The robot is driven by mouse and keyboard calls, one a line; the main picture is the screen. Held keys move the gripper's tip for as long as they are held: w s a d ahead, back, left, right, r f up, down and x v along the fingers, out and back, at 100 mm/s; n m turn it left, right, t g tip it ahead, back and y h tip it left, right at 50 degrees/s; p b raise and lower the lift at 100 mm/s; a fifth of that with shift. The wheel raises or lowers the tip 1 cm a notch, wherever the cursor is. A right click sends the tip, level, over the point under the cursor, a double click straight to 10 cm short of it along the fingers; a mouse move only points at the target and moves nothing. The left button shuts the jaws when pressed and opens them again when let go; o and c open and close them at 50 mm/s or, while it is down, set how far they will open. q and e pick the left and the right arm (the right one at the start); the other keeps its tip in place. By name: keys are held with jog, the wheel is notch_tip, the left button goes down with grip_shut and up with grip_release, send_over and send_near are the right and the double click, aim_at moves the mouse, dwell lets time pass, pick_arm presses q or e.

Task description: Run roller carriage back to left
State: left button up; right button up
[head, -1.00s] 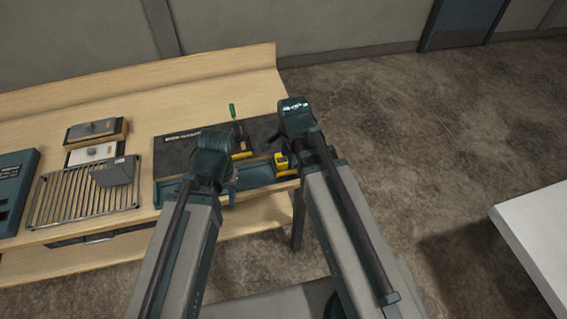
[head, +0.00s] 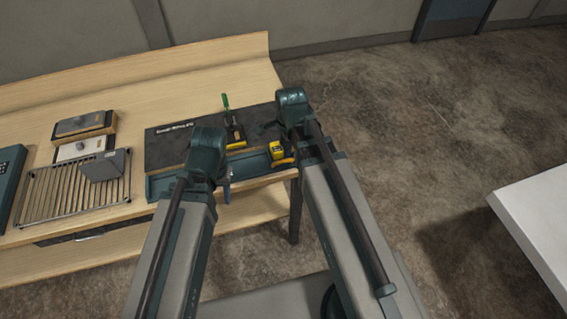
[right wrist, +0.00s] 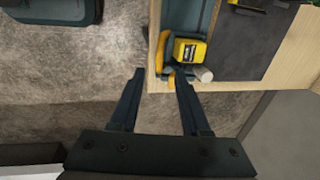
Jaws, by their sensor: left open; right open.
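I cannot tell for sure which part is the roller carriage. A grey angled block (head: 104,166) sits on the right part of a slatted metal rack (head: 52,196) on the bench. My left gripper (head: 226,188) is open over the front edge of a blue tray, right of the rack and apart from it; its arm hides part of the tray. My right gripper is open and empty in the right wrist view (right wrist: 155,78). Its fingertips are close to the bench corner and a yellow tape measure (right wrist: 187,52). In the head view its fingers are mostly hidden.
The blue tray (head: 165,187) and a dark mat (head: 165,150) lie at the bench's right end. A green-handled tool (head: 226,102) lies on the mat. Two block-like pieces (head: 84,124) stand behind the rack. Open floor (head: 400,150) lies right of the bench; a white table (head: 540,225) stands beyond.

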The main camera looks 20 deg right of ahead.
aim_at(283, 161)
jog(key=f+b, duration=0.2)
jog(key=f, duration=0.1)
jog(key=w+f+b, duration=0.1)
jog(key=f+b, duration=0.4)
jog(key=shift+w+f+b, duration=0.35)
jog(key=shift+f, duration=0.05)
grip_shut()
dwell(1.0)
